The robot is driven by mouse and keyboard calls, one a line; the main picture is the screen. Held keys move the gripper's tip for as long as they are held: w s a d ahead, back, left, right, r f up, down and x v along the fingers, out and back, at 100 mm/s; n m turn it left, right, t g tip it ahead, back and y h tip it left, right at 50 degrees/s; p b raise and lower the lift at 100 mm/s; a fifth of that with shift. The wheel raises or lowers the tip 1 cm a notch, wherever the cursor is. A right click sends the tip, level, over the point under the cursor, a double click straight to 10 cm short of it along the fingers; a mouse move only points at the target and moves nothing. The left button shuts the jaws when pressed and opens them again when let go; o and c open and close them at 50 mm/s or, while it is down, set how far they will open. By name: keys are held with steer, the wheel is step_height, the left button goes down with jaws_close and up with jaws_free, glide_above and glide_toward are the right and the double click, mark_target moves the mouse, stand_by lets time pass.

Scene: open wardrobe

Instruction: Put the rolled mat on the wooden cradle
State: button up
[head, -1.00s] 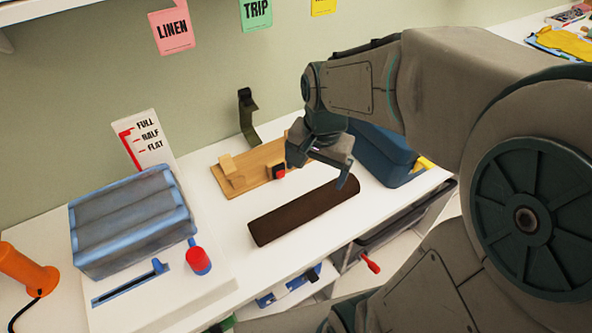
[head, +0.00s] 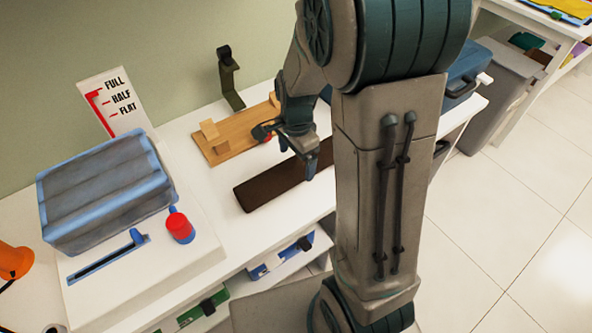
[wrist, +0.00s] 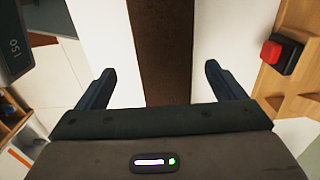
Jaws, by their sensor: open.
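The rolled mat (head: 268,188) is a long dark brown roll lying on the white shelf top, its right part hidden behind my arm in the head view. The wooden cradle (head: 232,135) stands behind it, a light wood base with an upright block and a red button. My gripper (head: 285,152) is open and empty above the mat. In the wrist view, the mat (wrist: 160,45) runs between the two spread fingers of my gripper (wrist: 160,72), with white surface showing on both sides. The cradle's edge (wrist: 298,65) shows at the right.
A blue-grey padded block (head: 105,190) sits left on a white base with a red knob (head: 180,228) and a blue slider. A dark green stand (head: 228,80) rises behind the cradle. Tiled floor lies open at right.

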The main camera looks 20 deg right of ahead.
mark_target(296, 161)
steer(key=shift+w+f+b, duration=0.2)
steer(key=shift+f, duration=1.15)
steer(key=shift+w+f+b, duration=0.15)
steer(key=shift+f+b, duration=0.05)
steer(key=shift+f, duration=1.1)
steer(key=shift+d, duration=0.1)
steer(key=c, duration=1.3)
